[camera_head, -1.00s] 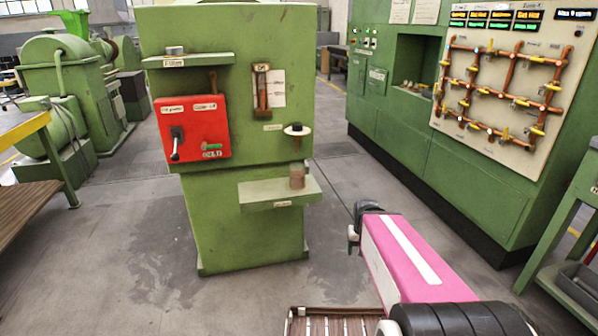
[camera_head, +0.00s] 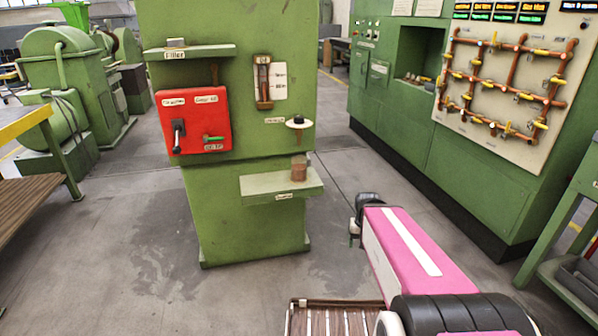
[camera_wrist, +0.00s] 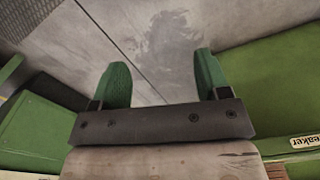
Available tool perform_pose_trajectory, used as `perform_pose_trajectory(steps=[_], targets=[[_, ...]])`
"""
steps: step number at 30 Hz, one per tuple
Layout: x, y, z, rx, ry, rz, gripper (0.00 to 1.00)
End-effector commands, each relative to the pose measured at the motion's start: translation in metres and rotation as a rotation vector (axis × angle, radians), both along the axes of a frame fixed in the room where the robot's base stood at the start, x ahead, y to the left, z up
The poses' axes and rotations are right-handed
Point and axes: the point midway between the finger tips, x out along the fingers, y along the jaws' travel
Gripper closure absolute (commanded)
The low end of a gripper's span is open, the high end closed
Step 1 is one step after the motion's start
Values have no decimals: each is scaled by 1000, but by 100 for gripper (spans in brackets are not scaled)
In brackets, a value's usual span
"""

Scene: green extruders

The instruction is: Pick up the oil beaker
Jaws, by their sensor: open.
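The oil beaker seems to be the small brownish cylinder (camera_head: 299,168) standing upright on the lower green shelf (camera_head: 262,187) of the green machine. Its contents are too small to tell. My gripper (camera_wrist: 161,70) shows in the wrist view with its two green fingers spread apart and nothing between them. Below the fingers is bare grey floor. A label reading "eaker" (camera_wrist: 308,141) shows on a green edge at the right of the wrist view; the beaker itself is not visible there. In the head view my arm is in front and right of the machine, apart from the shelf.
A red panel (camera_head: 195,120) with levers is on the machine's front, under an upper shelf (camera_head: 190,52). A small round holder (camera_head: 299,123) juts out above the beaker. A green cabinet with a pipe board (camera_head: 505,85) stands at right. The floor between is clear.

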Motion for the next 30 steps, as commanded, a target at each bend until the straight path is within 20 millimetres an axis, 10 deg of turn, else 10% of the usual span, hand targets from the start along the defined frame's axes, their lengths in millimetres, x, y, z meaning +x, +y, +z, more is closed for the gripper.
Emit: perform_pose_trajectory(steps=[5, 11, 20, 30], targets=[[3, 2, -1, 11, 0, -12, 0], [33, 25, -6, 161, 8, -182, 0], [123, 91, 7, 626, 150, -699, 0], [243, 136, 67, 1174, 588, -1236, 0]])
